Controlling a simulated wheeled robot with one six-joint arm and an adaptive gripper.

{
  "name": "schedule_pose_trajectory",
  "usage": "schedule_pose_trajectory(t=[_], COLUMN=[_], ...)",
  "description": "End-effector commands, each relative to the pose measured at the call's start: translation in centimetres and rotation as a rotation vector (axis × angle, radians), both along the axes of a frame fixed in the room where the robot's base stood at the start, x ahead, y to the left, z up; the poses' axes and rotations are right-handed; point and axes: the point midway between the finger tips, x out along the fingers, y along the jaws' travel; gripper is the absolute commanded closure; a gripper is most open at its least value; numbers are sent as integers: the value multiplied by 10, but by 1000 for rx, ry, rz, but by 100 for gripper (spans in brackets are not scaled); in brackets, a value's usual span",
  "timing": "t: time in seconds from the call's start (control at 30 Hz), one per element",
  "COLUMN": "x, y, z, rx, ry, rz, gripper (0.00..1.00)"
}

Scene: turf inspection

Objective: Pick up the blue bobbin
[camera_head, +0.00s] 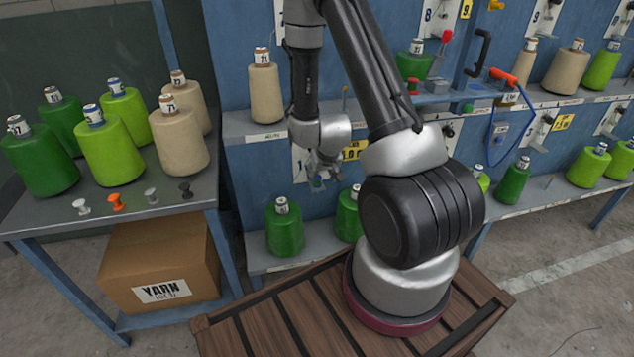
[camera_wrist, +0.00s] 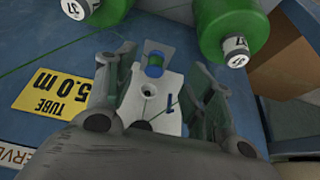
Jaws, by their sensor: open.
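My gripper (camera_wrist: 156,82) is open, with one finger on each side of the plate. The bobbin lies between the fingers' lines, towards their tips, and I see no finger touching it. In the head view my gripper (camera_head: 322,178) points down in front of the blue panel, beside a yellow label. The bobbin is too small there to make out surely, partly behind my gripper.
Green yarn cones (camera_head: 284,228) stand on the lower shelf below my gripper; one also shows close by in the wrist view (camera_wrist: 228,22). A beige cone (camera_head: 265,88) stands on the shelf above. A side table (camera_head: 112,217) holds several cones and small pegs, with a yarn box (camera_head: 158,268) beneath.

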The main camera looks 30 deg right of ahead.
Motion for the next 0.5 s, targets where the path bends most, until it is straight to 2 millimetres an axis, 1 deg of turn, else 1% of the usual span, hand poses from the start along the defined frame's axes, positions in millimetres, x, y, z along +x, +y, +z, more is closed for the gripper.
schedule_pose_trajectory(t=[0.07, 0.17, 0.37, 0.5], x=[10, 18, 31, 44], y=[-4, -6, -10, -15], z=[2, -3, -24, -42], rx=[-14, -20, -20, -20], ry=[-43, -61, -60, -60], rz=[-4, -6, -6, -6], gripper=[47, 47, 47, 47])
